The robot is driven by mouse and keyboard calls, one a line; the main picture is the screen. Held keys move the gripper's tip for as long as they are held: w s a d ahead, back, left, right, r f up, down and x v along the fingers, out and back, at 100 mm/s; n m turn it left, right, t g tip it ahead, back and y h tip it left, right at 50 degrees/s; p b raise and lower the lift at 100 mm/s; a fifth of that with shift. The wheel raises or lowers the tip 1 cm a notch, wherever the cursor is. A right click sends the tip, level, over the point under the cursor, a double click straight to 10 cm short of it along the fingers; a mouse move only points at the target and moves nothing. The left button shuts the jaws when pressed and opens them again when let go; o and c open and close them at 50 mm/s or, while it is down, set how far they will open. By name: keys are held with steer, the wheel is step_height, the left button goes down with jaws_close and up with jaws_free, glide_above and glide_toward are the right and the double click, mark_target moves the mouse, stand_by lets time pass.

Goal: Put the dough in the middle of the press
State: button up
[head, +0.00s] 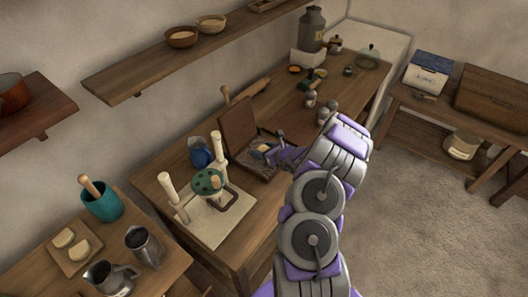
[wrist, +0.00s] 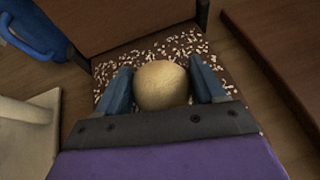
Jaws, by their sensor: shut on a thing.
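The press, with a hinged brown wooden lid (head: 237,127) standing open, is on the long wooden table. Its base plate (head: 250,165) is dark, and in the wrist view the plate (wrist: 180,44) is speckled with pale bits. The dough is a round, pale yellow ball (wrist: 161,85). My gripper (wrist: 160,88) is shut on the dough, one blue-grey finger on each side. In the head view my gripper (head: 268,152) is over the base plate, in front of the lid. I cannot tell whether the dough touches the plate.
A blue jug (head: 200,152) stands just left of the press. A pale board with two posts (head: 218,215) and a green domed piece (head: 207,182) is nearer the front left.

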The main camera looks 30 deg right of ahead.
steer(key=shift+a, duration=0.55)
steer(key=o, duration=0.4)
steer(key=shift+f, duration=0.1)
steer(key=o, duration=0.4)
steer(key=shift+d, duration=0.45)
steer(key=shift+a, duration=0.1)
steer(key=shift+a, duration=0.1)
steer(key=shift+r, duration=0.2)
steer(key=p+v, duration=0.2)
steer(key=v, duration=1)
steer(key=shift+f, duration=0.1)
